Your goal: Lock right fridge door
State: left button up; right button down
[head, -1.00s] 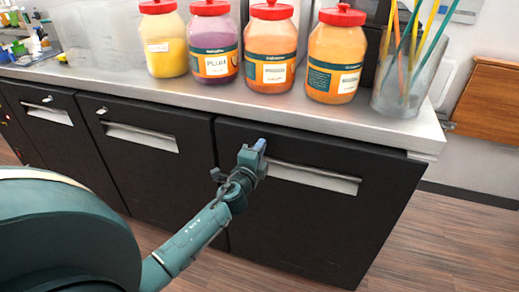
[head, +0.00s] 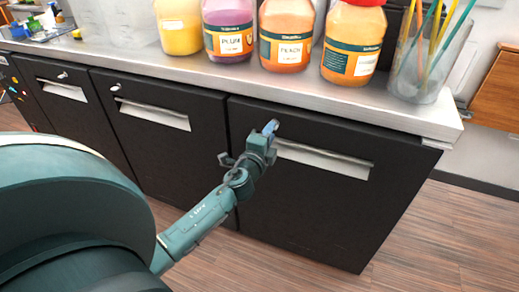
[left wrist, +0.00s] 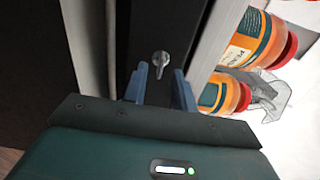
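The right fridge door (head: 310,210) is black and looks closed under the counter. Its small silver lock (left wrist: 160,60), with a key or turn-piece, is near the door's top left, above the pale recessed handle (head: 325,160). My left gripper (head: 269,128) is at this lock. In the left wrist view its two blue-grey fingers (left wrist: 159,80) are apart, with the lock showing between and just beyond the tips. I cannot tell whether they touch it. In the head view the lock is mostly hidden by the fingers. My right gripper is not in view.
Two more black doors stand to the left, with locks (head: 116,87) and (head: 62,75). The metal counter (head: 300,88) above holds several jars, including a peach jar (head: 287,40), and a clear straw holder (head: 420,75) near the right end. Wooden floor (head: 440,240) is free.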

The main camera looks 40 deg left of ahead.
pick_arm(q)
jog(key=b+v, duration=0.1)
jog(key=v, duration=1)
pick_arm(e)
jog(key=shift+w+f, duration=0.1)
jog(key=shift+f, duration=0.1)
pick_arm(q)
jog(key=shift+w+a, duration=0.1)
